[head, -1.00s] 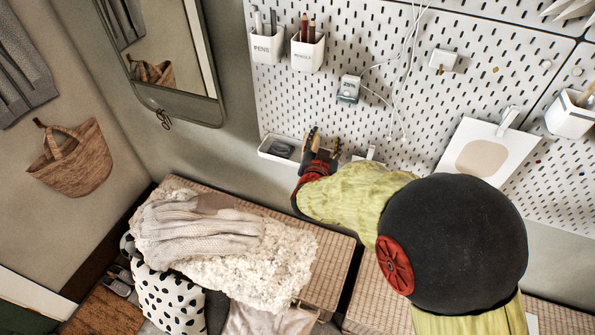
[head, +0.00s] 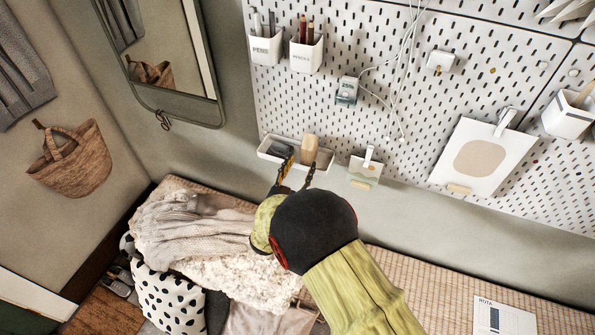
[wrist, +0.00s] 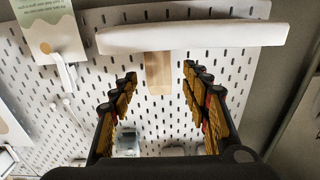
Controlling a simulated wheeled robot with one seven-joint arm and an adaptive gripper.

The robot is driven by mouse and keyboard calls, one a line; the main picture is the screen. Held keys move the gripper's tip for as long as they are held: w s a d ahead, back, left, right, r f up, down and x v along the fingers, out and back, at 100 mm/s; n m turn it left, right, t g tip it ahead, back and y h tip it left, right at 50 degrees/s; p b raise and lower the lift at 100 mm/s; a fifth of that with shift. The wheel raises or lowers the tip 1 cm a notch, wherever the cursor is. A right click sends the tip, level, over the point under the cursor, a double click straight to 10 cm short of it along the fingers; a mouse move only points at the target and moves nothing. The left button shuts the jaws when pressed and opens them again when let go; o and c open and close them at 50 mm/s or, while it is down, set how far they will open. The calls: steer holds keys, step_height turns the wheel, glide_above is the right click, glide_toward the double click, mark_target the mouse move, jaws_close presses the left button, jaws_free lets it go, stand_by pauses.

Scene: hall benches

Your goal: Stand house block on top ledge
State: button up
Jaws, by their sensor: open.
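The house block (head: 309,149) is a pale wooden block, standing upright on the white ledge (head: 269,155) at the lower left of the pegboard. It also shows in the wrist view (wrist: 158,74), jutting past the edge of the ledge (wrist: 195,37), with part of it hidden behind the ledge. My gripper (head: 297,170) is open and empty, just below and in front of the ledge in the head view. Its fingers are apart from the block. The wrist view is upside down, with the block showing between the two fingers.
A dark item (head: 280,149) lies on the ledge left of the block. A small clipped card (head: 365,172) hangs right of it. Pen holders (head: 265,50), cables and a large clipped sheet (head: 482,158) are on the pegboard. Below are a bench (head: 420,270) and a fluffy throw.

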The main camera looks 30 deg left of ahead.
mark_target(307, 144)
steer(key=shift+w+a+f+b, duration=0.15)
steer(key=shift+w+b, duration=0.25)
steer(key=shift+w, duration=1.55)
steer(key=shift+w+a+r+b, duration=0.15)
steer(key=shift+w+b, duration=0.15)
steer(key=shift+w, duration=0.4)
steer(key=shift+w+a+r+b, duration=0.1)
steer(key=shift+w+b, duration=0.15)
steer(key=shift+w, duration=0.45)
steer(key=c, duration=0.3)
jaws_close()
steer(key=shift+r, duration=0.25)
steer(key=shift+r+p, duration=0.65)
steer(key=shift+r, duration=1.05)
